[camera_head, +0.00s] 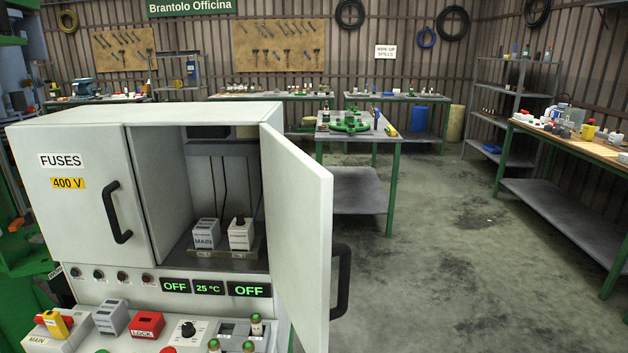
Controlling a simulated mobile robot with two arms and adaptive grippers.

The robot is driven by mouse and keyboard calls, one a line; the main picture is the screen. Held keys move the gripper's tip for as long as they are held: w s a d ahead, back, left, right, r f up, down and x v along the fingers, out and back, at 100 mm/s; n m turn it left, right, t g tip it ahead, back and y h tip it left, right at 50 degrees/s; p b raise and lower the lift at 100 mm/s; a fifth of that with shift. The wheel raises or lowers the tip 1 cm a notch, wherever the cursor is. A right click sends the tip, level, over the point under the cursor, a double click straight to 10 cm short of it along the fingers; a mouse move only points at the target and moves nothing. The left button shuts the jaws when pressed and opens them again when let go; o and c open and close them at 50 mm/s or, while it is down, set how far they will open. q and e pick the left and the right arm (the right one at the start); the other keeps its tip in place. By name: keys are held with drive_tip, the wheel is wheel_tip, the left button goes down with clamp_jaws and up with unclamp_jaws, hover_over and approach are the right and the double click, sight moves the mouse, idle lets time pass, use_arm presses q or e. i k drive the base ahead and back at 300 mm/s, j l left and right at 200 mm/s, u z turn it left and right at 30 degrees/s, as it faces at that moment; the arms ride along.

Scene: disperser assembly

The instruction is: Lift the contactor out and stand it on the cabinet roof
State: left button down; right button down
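The grey-white cabinet (80,220) stands at the left front, with its flat roof (130,114) bare. Its left door, marked FUSES 400 V, is shut; its right door (302,235) stands open towards me. Inside the open compartment, two small white devices stand upright side by side on a rail or shelf (226,256). Neither of my grippers shows.
The open door's black handle (341,281) sticks out to the right. Below the compartment, the sloping panel carries a red LOCK block (147,325), a grey-white block (112,317), a dial and green-topped parts. Workbenches stand behind; the floor (440,250) at right is clear.

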sight(207, 233)
drive_tip(key=i+l, duration=0.5)
drive_tip(key=l, duration=0.25)
drive_tip(key=i+l, duration=0.25)
drive_tip(key=i+l+u, duration=0.1)
drive_tip(key=i+l, duration=0.15)
drive_tip(key=l, duration=0.25)
